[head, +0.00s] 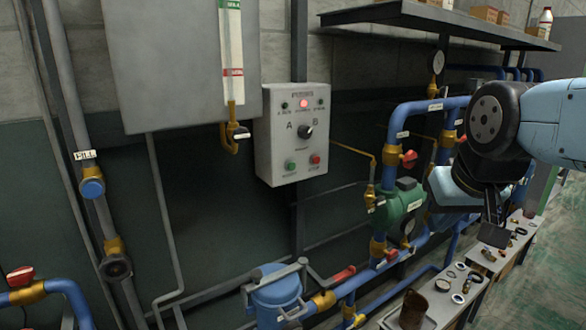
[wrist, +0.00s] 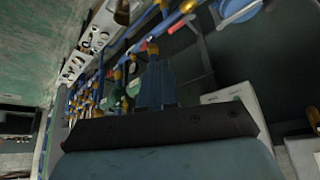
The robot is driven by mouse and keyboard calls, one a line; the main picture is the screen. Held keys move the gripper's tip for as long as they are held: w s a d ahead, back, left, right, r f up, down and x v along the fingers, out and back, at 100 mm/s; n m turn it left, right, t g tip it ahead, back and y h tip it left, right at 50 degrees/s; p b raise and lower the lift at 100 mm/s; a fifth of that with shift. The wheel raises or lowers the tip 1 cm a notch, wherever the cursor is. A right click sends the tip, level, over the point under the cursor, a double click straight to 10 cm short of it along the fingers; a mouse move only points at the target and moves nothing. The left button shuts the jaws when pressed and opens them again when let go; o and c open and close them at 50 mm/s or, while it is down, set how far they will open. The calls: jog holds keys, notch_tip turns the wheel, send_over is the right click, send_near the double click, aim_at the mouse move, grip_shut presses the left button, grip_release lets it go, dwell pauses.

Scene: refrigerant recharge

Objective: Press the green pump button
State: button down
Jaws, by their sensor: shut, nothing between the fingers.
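The green pump button (head: 291,166) is at the lower left of a light grey control box (head: 266,140) on the wall, in the head view. A red button (head: 315,160) sits just right of it. A black selector knob (head: 306,132) between the letters A and B is above them, and a red lamp (head: 304,103) is lit at the top. My gripper (head: 494,235) hangs at the right, pointing down, well apart from the box, shut and empty. In the wrist view its fingers (wrist: 155,85) show at the middle, and I cannot make out the green button there.
Blue pipes (head: 425,108) and a green pump (head: 398,208) stand between the box and my arm. A bench (head: 468,300) with small parts and a brown mug (head: 412,310) is below. A shelf (head: 440,20) runs above. The space before the control box looks clear.

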aim_at(291, 166)
jog(key=w+a+f+y, duration=0.1)
jog(key=w+a+f, duration=0.1)
jog(key=w+a, duration=0.3)
jog(key=w+a+f+m+t+y, duration=0.1)
jog(key=w+a, duration=0.5)
jog(key=w, duration=0.8)
jog(key=w+a+f+t+y, duration=0.1)
jog(key=w+a+f+y, duration=0.1)
jog(key=w+a, duration=0.4)
jog(key=w+f, duration=0.1)
jog(key=w, duration=0.2)
jog(key=shift+w+a+f+m, duration=0.15)
jog(key=shift+w+a+m, duration=0.1)
jog(key=shift+w+m, duration=0.15)
jog(key=shift+w, duration=0.1)
jog(key=w+a, duration=0.5)
jog(key=w, duration=0.2)
jog(key=shift+w, duration=0.15)
dwell(0.9)
jog(key=shift+w+a, duration=0.2)
jog(key=shift+w, duration=0.05)
